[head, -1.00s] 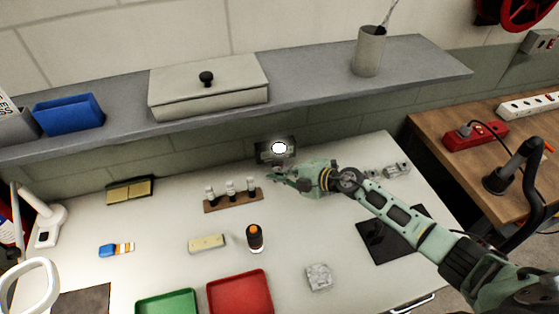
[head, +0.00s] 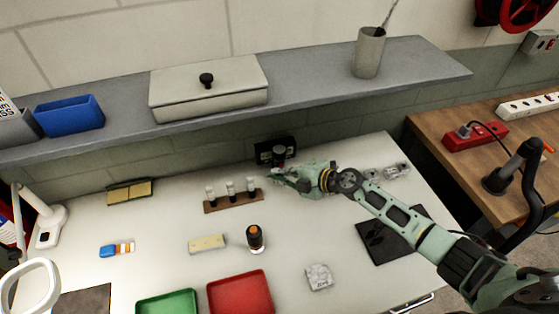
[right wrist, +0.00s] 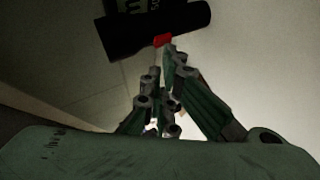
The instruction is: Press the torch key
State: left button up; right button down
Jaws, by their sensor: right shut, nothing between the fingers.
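The torch (head: 279,152) is a dark cylinder at the back of the white table, below the shelf. Its front looks dark. In the right wrist view the torch (right wrist: 135,35) is a black barrel lying across the top, with a small red key (right wrist: 162,40) on its near side. My right gripper (head: 277,173) is shut and empty just in front of the torch. In the right wrist view its fingertips (right wrist: 172,54) are just below the red key. I cannot tell whether they touch it. My left gripper is not in view.
A wooden rack (head: 233,201) with several small bottles is left of my gripper. An orange-topped bottle (head: 255,238), a red tray (head: 240,294) and a green tray (head: 167,303) are nearer. The grey shelf (head: 310,95) overhangs behind.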

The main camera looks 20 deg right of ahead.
jog(key=shift+s, duration=0.5)
jog(key=shift+s+p, duration=0.4)
jog(key=shift+p, duration=0.25)
jog(key=s+p, duration=0.2)
jog(key=s, duration=0.2)
jog(key=shift+s+d+r, duration=0.1)
jog(key=shift+s+d, duration=0.05)
jog(key=shift+s+p, duration=0.3)
jog(key=shift+s, duration=0.15)
